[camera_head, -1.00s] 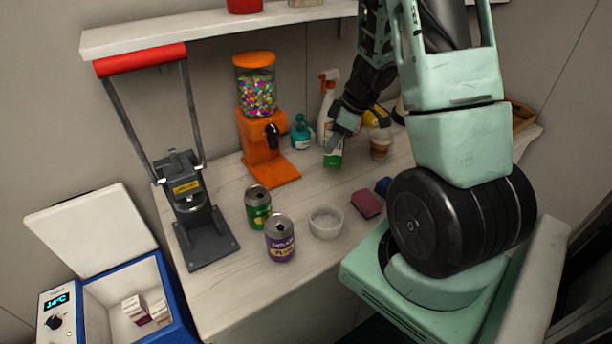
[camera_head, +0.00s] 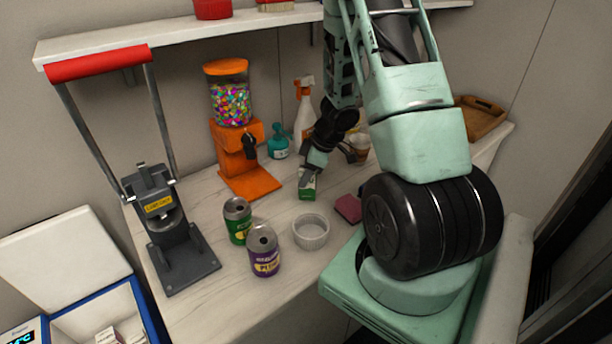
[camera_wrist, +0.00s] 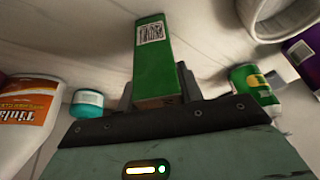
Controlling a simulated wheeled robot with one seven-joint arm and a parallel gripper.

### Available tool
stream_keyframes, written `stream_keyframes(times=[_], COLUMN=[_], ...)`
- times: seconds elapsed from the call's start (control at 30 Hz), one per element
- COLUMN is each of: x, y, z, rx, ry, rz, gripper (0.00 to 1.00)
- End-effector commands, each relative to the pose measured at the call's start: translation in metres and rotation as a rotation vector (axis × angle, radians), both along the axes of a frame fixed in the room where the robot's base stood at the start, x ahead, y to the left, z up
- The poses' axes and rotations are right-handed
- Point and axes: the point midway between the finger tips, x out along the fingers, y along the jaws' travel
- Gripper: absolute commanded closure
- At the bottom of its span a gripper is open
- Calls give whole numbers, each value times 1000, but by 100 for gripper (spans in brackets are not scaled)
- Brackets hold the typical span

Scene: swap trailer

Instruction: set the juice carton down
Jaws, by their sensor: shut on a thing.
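The juice carton (camera_head: 307,187) is a small green and white box, upright or nearly so over the counter, behind the white ribbed bowl. My gripper (camera_head: 312,172) is shut on its upper part from above. In the wrist view the carton's green side (camera_wrist: 158,50) with a white code label shows between the fingers of my gripper (camera_wrist: 158,92). I cannot tell whether its base touches the counter.
The counter (camera_head: 205,240) has bare room around the carton. The bowl (camera_head: 310,232), a purple can (camera_head: 264,255) and a green can (camera_head: 237,222) stand in front. The orange candy dispenser (camera_head: 240,150) is left, a spray bottle (camera_head: 304,115) behind, a pink sponge (camera_head: 348,208) right.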

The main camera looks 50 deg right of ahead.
Motion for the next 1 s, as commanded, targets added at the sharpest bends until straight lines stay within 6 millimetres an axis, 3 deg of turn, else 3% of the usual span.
stream_keyframes(times=[0.3, 0.33, 0.4, 0.77, 1.0], x=[0, 0, 0, 0, -13], y=[0, 0, 0, -1, -9], z=[-3, -2, -2, 5, 45], rx=[0, -1, -1, -2, -5], ry=[0, 0, 0, -1, -3], rz=[1, 2, 2, 0, 1], gripper=[92, 55, 42, 42, 42])
